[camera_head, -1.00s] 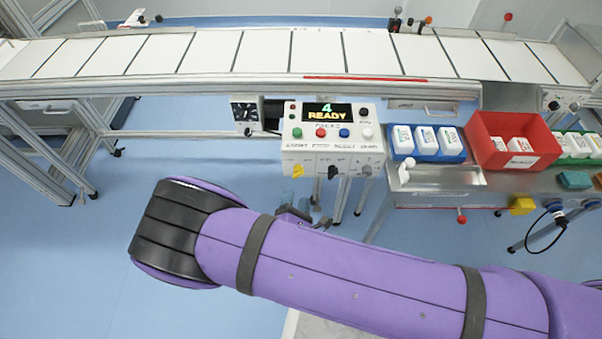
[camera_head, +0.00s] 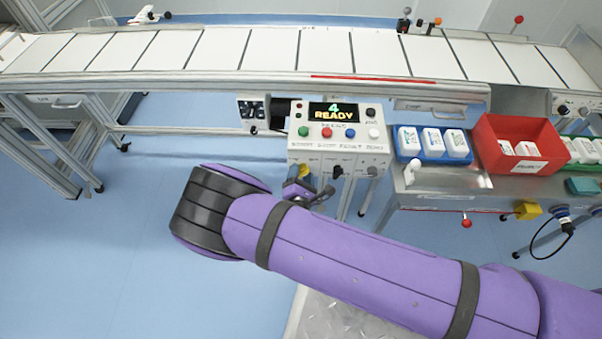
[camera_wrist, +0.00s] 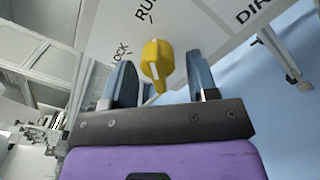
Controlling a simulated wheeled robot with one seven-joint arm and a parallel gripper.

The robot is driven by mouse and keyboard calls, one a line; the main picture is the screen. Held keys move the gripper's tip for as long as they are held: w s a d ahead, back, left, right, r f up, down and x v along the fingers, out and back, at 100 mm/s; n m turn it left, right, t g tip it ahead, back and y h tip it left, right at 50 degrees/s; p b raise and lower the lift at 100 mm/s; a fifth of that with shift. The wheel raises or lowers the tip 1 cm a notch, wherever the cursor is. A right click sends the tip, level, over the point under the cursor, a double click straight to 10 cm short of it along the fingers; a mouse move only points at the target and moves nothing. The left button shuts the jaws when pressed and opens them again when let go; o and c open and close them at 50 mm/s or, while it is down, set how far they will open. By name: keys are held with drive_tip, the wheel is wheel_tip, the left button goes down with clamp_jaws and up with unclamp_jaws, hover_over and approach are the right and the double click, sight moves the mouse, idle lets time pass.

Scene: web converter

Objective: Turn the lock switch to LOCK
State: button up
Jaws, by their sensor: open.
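The lock switch is a yellow knob with a white pointer line (camera_wrist: 157,62) on a pale panel in the wrist view. "LOCK" is printed at its left and "RUN" above it, both partly cut off or hidden. The pointer's exact setting is hard to tell. In the head view the yellow knob (camera_head: 304,170) shows on the lower front of the control box (camera_head: 338,153), partly hidden by my arm. My gripper (camera_wrist: 162,82) is open, with one finger on each side of the knob and gaps between. In the head view it is mostly hidden behind my purple arm.
The box has a "4 READY" display (camera_head: 333,112) and several coloured buttons. A black knob (camera_head: 336,172) sits just right of the yellow one. To the right are a blue tray (camera_head: 445,159) and a red bin (camera_head: 488,135). A conveyor (camera_head: 270,52) runs behind.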

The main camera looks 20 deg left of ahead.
drive_tip(key=shift+w, duration=0.2)
drive_tip(key=c, duration=0.8)
drive_tip(key=shift+c, duration=0.2)
